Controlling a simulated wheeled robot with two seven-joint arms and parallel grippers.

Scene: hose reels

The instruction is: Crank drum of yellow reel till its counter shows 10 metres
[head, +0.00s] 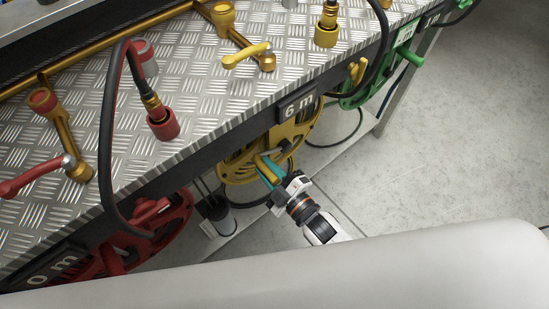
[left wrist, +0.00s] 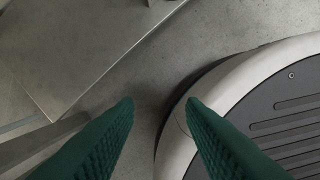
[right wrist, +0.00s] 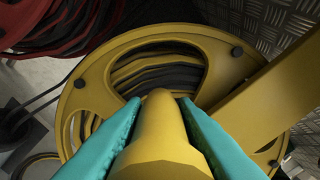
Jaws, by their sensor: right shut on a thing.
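The yellow reel (head: 298,133) hangs under the front edge of the bench. Its counter (head: 297,107) reads 6 m. My right gripper (head: 268,172) is at the lower part of the yellow drum, shut on the yellow crank handle (head: 264,163). In the right wrist view the crank handle (right wrist: 161,135) lies between the two teal fingers, with the drum (right wrist: 85,105) and dark hose behind it. My left gripper (left wrist: 160,102) shows only in the left wrist view. Its green fingers are apart with nothing between them, above the floor.
A red reel (head: 172,220) is at the left and a green reel (head: 372,84) at the right. Red and yellow valves and hose ends stand on the checker-plate bench top (head: 195,75). A lower shelf (head: 245,225) runs beneath. Floor at the right is clear.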

